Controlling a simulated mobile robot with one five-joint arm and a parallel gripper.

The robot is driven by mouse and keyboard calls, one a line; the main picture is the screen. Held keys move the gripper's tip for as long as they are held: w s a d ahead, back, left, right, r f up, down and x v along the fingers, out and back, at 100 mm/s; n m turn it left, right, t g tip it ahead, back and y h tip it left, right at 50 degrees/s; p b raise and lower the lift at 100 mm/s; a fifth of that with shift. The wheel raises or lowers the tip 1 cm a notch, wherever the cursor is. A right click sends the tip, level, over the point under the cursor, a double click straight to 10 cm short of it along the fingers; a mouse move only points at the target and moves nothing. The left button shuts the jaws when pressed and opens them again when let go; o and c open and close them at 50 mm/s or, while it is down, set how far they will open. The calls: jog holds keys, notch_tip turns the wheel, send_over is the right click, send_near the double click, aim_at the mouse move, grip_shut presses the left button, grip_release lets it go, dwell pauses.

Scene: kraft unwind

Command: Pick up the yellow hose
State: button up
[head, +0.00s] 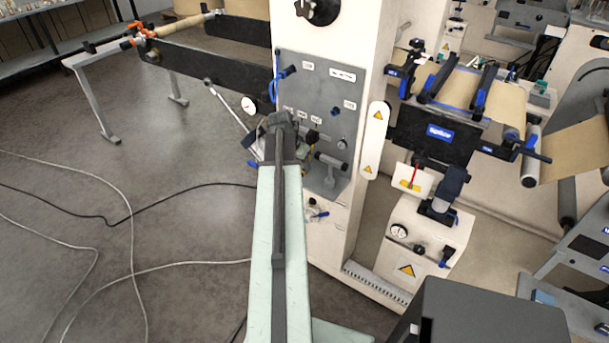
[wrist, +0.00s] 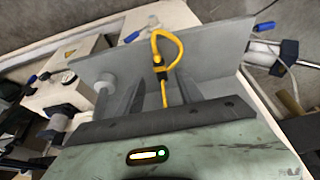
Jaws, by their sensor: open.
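The yellow hose (wrist: 176,50) shows in the wrist view as a bent loop in front of a grey panel. A dark fitting sits partway along it, and its lower end runs down between my gripper's fingers. My gripper (wrist: 158,88) is open, with one grey finger on each side of the hose's lower stretch. I cannot tell whether either finger touches it. In the head view my gripper (head: 282,122) is at the grey machine panel, seen from behind. My arm hides most of that spot, so I cannot make out the hose clearly there.
The grey control panel (head: 318,90) with knobs and a blue handle is on the white machine column (head: 362,70). A white gauge (head: 249,105) is left of my gripper. Cables (head: 125,215) lie on the open floor at left. Rollers and machines fill the right.

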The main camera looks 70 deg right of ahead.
aim_at(303, 170)
jog(key=b+x, duration=0.3)
jog(key=x, duration=0.1)
jog(key=shift+f, duration=0.15)
grip_shut()
jog(key=shift+r+p, duration=0.25)
jog(key=shift+p, duration=0.05)
